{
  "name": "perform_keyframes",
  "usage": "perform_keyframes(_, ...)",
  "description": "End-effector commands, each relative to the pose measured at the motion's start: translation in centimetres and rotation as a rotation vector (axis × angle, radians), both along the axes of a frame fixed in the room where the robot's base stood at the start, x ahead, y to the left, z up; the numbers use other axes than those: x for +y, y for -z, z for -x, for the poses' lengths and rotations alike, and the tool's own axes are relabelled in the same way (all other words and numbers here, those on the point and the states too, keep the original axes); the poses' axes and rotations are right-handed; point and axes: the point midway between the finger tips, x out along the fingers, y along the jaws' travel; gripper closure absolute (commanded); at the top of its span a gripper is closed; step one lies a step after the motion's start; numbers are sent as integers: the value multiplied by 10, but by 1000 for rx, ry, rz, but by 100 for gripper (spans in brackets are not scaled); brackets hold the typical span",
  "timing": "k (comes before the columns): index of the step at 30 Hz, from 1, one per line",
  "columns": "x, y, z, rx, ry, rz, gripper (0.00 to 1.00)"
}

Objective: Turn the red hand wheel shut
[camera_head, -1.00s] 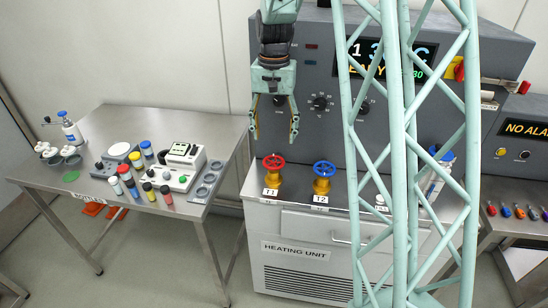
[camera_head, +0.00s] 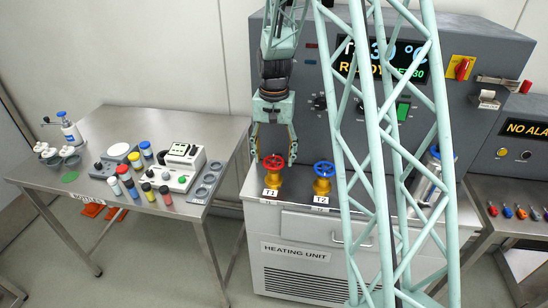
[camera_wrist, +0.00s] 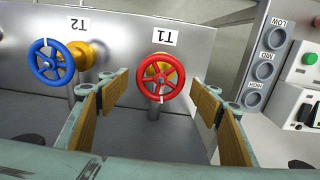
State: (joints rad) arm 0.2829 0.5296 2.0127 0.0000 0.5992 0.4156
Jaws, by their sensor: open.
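The red hand wheel (camera_head: 273,162) sits on a brass valve labelled T1 on the top of the heating unit, near its front left. My gripper (camera_head: 274,160) is open, pointing down, with its fingers on the left and right of the red wheel in the head view. In the wrist view the red wheel (camera_wrist: 161,79) shows between and beyond the two open fingers (camera_wrist: 160,105), with nothing between the pads touching it that I can see. How far above the wheel the fingertips are I cannot tell exactly.
A blue hand wheel (camera_head: 323,169) on valve T2 stands close to the right; it also shows in the wrist view (camera_wrist: 50,62). The grey control panel (camera_head: 310,75) rises behind. A steel table (camera_head: 115,125) with several bottles stands left.

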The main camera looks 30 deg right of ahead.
Motion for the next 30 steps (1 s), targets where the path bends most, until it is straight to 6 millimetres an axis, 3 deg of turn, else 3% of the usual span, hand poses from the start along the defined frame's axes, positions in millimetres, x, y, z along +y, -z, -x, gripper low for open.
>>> perform_keyframes(7, 0, 0, 0, 0, 0, 0, 41)
perform_keyframes(15, 0, 0, 0, 0, 0, 0, 65)
perform_keyframes(30, 0, 0, 0, 0, 66, 0, 66)
